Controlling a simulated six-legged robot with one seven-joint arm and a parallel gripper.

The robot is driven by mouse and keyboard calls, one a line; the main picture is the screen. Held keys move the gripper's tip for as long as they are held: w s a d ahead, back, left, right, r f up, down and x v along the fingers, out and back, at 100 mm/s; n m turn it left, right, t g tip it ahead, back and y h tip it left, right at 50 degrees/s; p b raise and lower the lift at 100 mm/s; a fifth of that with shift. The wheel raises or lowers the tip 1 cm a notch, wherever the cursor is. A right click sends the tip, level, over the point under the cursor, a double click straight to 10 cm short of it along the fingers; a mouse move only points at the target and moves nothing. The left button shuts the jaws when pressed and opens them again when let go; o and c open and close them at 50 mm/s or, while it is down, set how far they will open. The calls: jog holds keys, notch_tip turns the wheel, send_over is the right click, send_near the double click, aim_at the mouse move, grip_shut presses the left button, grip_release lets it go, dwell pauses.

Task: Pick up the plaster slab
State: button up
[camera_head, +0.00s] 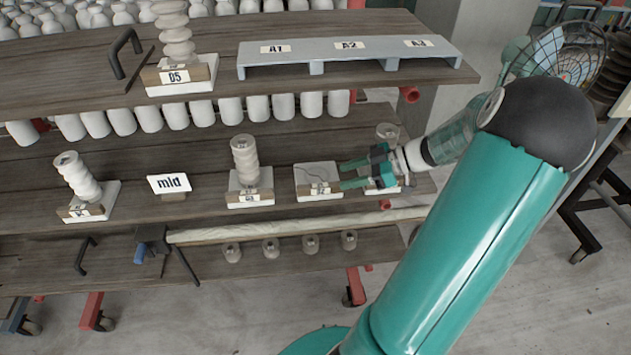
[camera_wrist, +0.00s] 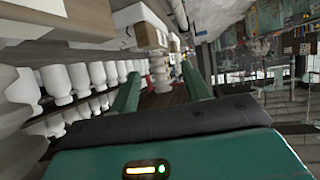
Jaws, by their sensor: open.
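A white plaster slab (camera_head: 316,171) with a dark crack line on its top lies bare on the middle shelf, with a labelled wooden block (camera_head: 321,189) at its front. My gripper (camera_head: 343,175) reaches in from the right with its two green fingers spread apart. The fingertips are at the slab's right edge in the picture; I cannot tell whether they touch it. The gripper is open with nothing held. In the wrist view, the two fingers (camera_wrist: 162,90) stand apart, and I cannot pick out the slab with certainty.
Similar slabs bear white stacked pieces (camera_head: 246,160) (camera_head: 82,180) to the left; another slab (camera_head: 385,187) is partly behind my gripper. The upper shelf holds a grey A1–A3 rack (camera_head: 347,51) and a D5 stack (camera_head: 175,35).

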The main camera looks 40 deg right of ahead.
aim_at(317, 185)
jog(key=x, duration=0.8)
jog(key=shift+s+a+f, duration=0.1)
jog(key=shift+a, duration=0.05)
jog(key=shift+c, duration=0.2)
grip_shut()
